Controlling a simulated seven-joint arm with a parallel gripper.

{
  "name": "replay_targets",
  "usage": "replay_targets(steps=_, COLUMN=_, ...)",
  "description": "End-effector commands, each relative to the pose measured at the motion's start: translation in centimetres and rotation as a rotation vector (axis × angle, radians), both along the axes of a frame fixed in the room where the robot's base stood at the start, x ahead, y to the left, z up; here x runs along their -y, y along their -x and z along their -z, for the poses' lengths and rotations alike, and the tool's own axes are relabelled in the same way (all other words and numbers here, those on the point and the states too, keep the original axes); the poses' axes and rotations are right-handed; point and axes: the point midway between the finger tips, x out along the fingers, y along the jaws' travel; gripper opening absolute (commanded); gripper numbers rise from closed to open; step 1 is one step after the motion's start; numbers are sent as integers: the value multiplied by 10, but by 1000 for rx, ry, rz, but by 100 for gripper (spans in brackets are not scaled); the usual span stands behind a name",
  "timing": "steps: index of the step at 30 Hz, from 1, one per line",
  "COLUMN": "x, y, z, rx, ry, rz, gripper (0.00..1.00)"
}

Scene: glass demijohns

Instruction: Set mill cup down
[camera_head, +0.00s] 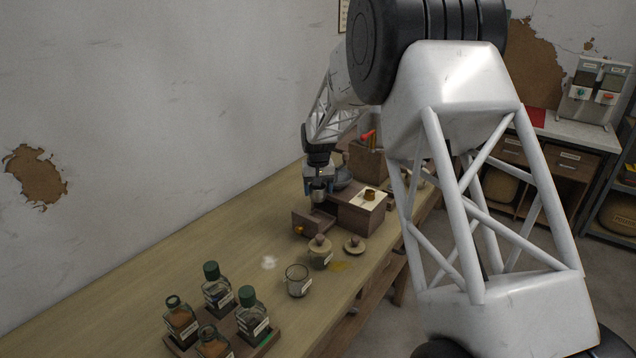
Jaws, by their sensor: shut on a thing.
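My gripper (319,184) points down over the workbench (225,245), beside a dark wooden box (360,217). It is shut on a small grey metallic cup (319,196), which I take to be the mill cup. The fingers hide part of the cup. Below it is an open wooden drawer (312,221) with an orange knob (299,230). I cannot tell whether the cup touches the drawer or hangs above it.
A white card with a brown piece (369,195) lies on the box. In front stand a glass cup (298,281), a labelled jar (319,253) and a small lidded dish (354,245). Several bottles stand on a tray (266,342). The bench's left stretch is clear.

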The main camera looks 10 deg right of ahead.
Motion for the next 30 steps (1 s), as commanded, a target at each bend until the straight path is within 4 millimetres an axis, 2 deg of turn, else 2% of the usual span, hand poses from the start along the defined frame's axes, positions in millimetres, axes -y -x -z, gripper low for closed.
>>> replay_targets(steps=21, x=0, y=0, z=61, rx=-2, ry=0, rz=0, gripper=45)
replay_targets(steps=30, x=0, y=0, z=81, rx=0, ry=0, rz=0, gripper=45)
